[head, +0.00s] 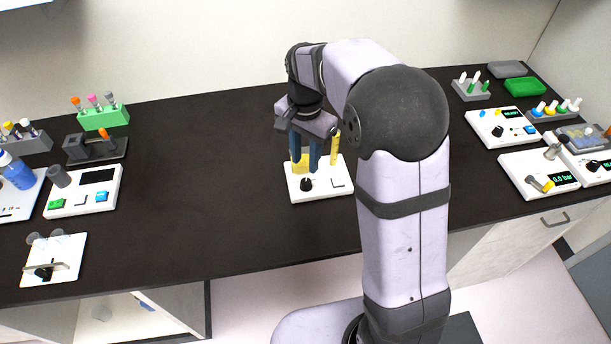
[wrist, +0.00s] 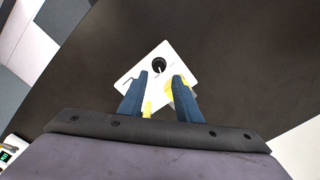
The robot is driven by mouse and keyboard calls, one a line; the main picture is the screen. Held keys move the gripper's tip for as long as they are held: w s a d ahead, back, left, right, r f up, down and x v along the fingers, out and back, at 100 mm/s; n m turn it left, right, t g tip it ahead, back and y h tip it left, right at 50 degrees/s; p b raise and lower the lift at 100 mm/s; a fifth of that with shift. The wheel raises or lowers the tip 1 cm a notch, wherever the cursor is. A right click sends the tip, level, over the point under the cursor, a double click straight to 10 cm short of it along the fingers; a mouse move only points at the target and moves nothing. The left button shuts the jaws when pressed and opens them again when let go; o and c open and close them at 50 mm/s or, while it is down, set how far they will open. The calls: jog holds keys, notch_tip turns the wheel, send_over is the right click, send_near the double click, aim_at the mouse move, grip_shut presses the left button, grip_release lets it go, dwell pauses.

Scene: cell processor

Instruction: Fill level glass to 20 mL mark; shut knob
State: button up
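The white station plate (head: 318,196) stands at the middle of the bench. It carries a wider yellow-filled vessel (head: 298,167) at left and a thin yellow level glass (head: 335,150) at right; the liquid level against any mark is too small to read. A black knob (head: 306,185) sits at the plate's front; in the wrist view the knob (wrist: 159,65) shows a white pointer line. My gripper (head: 305,167) points down above the plate, its blue fingers behind the knob.
At left are a green tube rack (head: 104,118), a button box (head: 84,192) and a small white stand (head: 54,262). At right are several instruments, including a pressure box (head: 537,174) and a green tray (head: 524,87). The dark bench (head: 215,190) is bare on the plate's left.

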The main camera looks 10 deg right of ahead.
aim_at(306, 181)
jog(key=shift+s+m, duration=0.1)
jog(key=shift+m, duration=0.5)
jog(key=shift+f+p, duration=1.05)
jog(key=shift+f, duration=2.65)
jog(key=shift+c, duration=0.7)
grip_shut()
